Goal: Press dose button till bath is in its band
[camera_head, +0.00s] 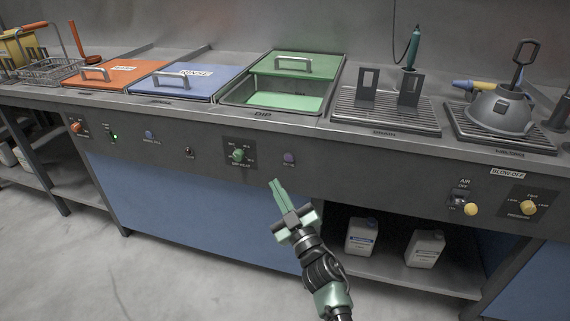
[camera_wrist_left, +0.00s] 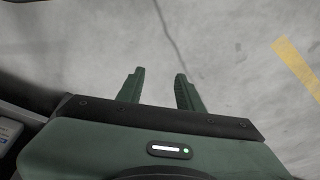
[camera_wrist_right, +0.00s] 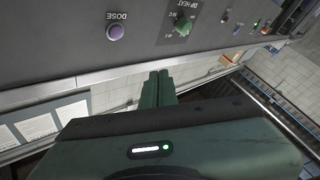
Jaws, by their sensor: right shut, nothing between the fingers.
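The dose button (camera_head: 289,158) is a small round purple button on the grey front panel, below and right of the dip bath. It also shows in the right wrist view (camera_wrist_right: 116,32), under the label DOSE. The dip bath (camera_head: 226,101) is a steel tank with green liquid, and its green lid (camera_head: 297,66) covers only the back part. I cannot make out a band or level reading. My right gripper (camera_head: 275,182) is shut and empty, just below and left of the button and apart from it. My left gripper (camera_wrist_left: 158,74) is open and empty above bare floor.
A dip heat knob (camera_head: 238,155) sits left of the button. Orange (camera_head: 120,75) and blue (camera_head: 178,82) lidded baths stand to the left. A drain rack (camera_head: 385,112) and a grey hood-shaped thing (camera_head: 500,108) stand to the right. White jugs (camera_head: 361,236) stand on the lower shelf.

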